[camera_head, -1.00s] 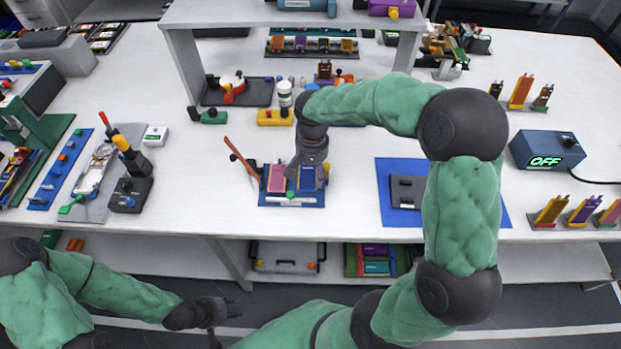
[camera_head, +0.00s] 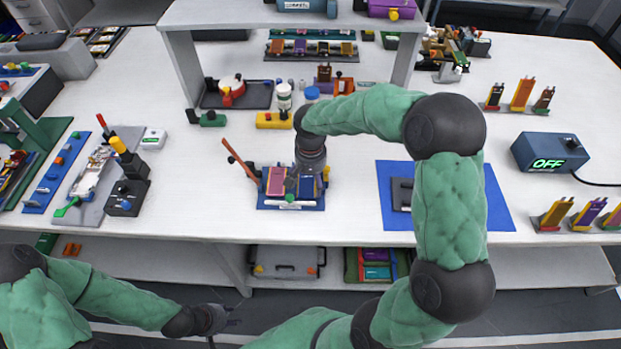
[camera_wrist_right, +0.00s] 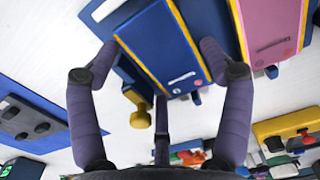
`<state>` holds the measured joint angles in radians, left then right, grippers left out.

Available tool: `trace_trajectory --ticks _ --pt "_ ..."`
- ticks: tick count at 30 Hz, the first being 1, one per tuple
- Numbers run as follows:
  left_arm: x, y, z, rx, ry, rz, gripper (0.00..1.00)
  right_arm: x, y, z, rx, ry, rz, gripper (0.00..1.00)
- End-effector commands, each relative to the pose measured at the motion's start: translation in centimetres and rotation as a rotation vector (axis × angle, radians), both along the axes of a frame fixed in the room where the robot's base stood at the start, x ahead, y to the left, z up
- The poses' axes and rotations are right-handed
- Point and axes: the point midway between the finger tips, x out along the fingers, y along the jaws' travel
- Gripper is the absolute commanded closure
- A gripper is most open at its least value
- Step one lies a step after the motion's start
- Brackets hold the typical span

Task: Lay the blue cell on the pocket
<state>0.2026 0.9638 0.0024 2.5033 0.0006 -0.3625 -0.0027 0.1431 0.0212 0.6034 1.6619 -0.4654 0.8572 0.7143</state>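The blue cell (camera_head: 307,186) lies beside a pink cell (camera_head: 276,180) in a small blue holder (camera_head: 290,206) near the table's front edge. My right gripper (camera_head: 310,172) points down over the blue cell and partly hides it. In the right wrist view the blue cell (camera_wrist_right: 165,50) lies between the spread fingers (camera_wrist_right: 158,55), with the pink cell (camera_wrist_right: 270,25) to its right. The fingers look open; contact with the cell is not clear. A dark fixture (camera_head: 400,194), perhaps the pocket, sits on a blue mat (camera_head: 440,220). My left gripper (camera_head: 228,325) is empty, fingers apart, below the table front.
An orange-brown lever (camera_head: 238,156) rises at the holder's left. A yellow block (camera_head: 273,120) and a white bottle (camera_head: 284,97) stand behind. A shelf (camera_head: 183,50) spans the back. White table is clear between holder and mat. A box reading OFF (camera_head: 549,152) stands right.

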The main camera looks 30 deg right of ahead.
Motion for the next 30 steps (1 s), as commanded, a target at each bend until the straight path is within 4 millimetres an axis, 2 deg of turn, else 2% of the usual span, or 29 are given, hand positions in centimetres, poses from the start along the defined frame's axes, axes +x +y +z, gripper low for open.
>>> trace_trajectory --ticks 14,19,30 --pt "0.0 0.0 0.3 0.0 0.0 0.0 0.6 0.0 0.0 0.5 0.0 -0.001 0.0 0.02" --pt "0.0 0.0 1.1 0.0 0.0 0.0 0.6 0.1 0.0 2.7 0.001 -0.003 -0.001 0.02" --pt "0.0 0.0 3.6 0.0 0.0 0.0 0.6 0.0 0.0 9.9 0.001 -0.003 0.0 0.02"
